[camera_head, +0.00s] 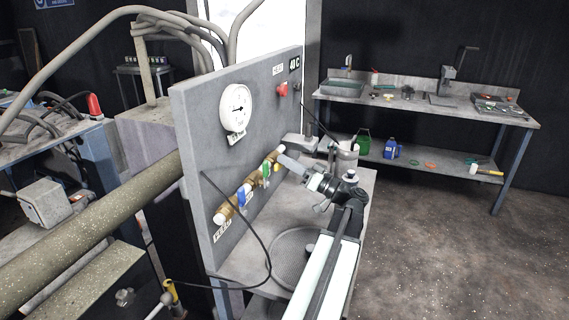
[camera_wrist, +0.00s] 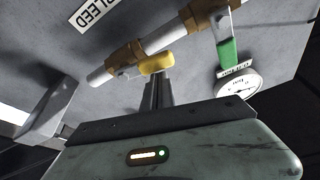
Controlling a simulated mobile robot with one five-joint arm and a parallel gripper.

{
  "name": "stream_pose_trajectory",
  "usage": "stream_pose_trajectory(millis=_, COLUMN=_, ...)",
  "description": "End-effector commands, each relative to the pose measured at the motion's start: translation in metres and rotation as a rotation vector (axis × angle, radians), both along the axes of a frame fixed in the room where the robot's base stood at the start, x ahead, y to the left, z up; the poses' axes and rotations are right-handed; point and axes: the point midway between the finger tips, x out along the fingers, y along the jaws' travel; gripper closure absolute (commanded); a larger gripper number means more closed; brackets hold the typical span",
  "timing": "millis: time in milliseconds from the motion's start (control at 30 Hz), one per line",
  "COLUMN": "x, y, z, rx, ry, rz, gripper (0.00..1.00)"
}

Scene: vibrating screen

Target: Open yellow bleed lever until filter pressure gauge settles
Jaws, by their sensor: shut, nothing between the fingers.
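The yellow bleed lever (camera_wrist: 157,64) sits on a brass valve of the pipe, near the BLEED label (camera_wrist: 95,13). It also shows small in the head view (camera_head: 277,167). My gripper (camera_wrist: 157,79) is shut and empty, its fingertips right at the yellow lever. I cannot tell whether they touch it. In the head view my gripper (camera_head: 284,160) reaches the panel from the right. The round white pressure gauge (camera_head: 237,108) is on the grey panel, its dark needle too small to read. It also appears upside down in the wrist view (camera_wrist: 238,84).
A green lever (camera_wrist: 227,52) and a blue lever (camera_head: 242,197) sit on the same pipe. A red button (camera_head: 282,89) is higher on the panel (camera_head: 205,125). A black cable (camera_head: 262,245) loops in front. A workbench (camera_head: 420,105) stands behind; the floor at right is clear.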

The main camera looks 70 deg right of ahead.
Motion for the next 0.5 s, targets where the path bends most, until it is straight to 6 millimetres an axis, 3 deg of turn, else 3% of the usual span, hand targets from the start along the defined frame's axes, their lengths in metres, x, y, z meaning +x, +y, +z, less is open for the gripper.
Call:
stream_pose_trajectory(millis=333, x=-0.003, y=-0.002, z=0.003, rx=0.000, ry=-0.001, rz=-0.005, gripper=1.00)
stream_pose_trajectory(millis=500, x=-0.001, y=-0.005, z=0.030, rx=0.001, ry=0.000, rz=-0.002, gripper=1.00)
